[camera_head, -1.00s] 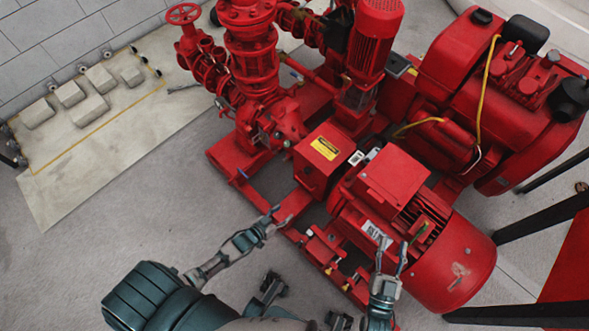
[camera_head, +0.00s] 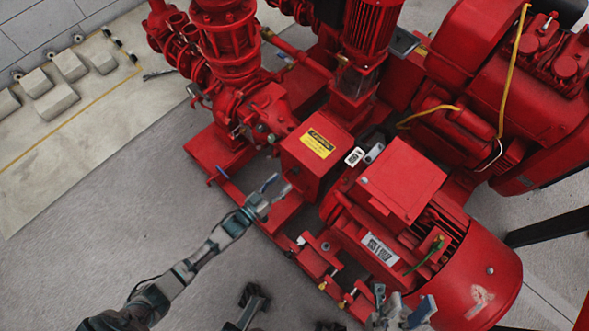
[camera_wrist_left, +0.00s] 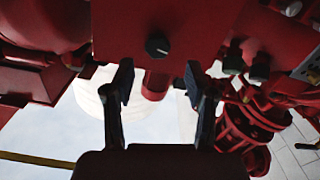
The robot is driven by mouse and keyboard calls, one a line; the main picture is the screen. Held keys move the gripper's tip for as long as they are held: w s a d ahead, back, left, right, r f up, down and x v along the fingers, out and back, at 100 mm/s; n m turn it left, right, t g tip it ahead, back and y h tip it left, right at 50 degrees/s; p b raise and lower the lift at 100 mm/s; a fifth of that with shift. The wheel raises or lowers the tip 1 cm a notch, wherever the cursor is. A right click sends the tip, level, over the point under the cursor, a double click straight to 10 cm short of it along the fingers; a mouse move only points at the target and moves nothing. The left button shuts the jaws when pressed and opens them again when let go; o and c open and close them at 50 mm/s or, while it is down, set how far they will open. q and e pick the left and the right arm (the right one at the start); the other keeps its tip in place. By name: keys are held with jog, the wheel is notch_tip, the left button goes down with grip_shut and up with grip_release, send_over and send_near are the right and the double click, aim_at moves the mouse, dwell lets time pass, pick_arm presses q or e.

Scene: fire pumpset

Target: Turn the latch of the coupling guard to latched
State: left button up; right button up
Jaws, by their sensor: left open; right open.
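The coupling guard (camera_head: 309,164) is a red box with a yellow label on top, between the pump and the motor in the head view. In the left wrist view the red face of the guard (camera_wrist_left: 205,25) fills the upper middle. A round black knob with a small pale mark, which looks like the latch (camera_wrist_left: 157,45), sits on it. My left gripper (camera_head: 277,189) is open just left of and below the guard, apart from it. In the left wrist view its fingers (camera_wrist_left: 157,80) are spread below the knob, empty. My right gripper (camera_head: 403,302) is open and empty in front of the motor.
The red motor (camera_head: 470,270) stands right of the guard, and the pump casing (camera_head: 268,110) stands up and left. A red base frame with small fittings (camera_head: 320,250) runs below the guard. The grey floor (camera_head: 110,230) at left is clear.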

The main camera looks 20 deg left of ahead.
aim_at(293, 172)
pick_arm(q)
jog(key=x, duration=0.2)
jog(key=b+x, duration=0.1)
jog(key=x, duration=0.1)
jog(key=shift+w+d+f, duration=0.2)
jog(key=shift+w, duration=0.05)
jog(key=shift+w+d+r+b, duration=0.2)
jog(key=shift+w+d+b, duration=0.1)
jog(key=shift+w, duration=0.3)
jog(key=shift+a, duration=0.1)
grip_shut()
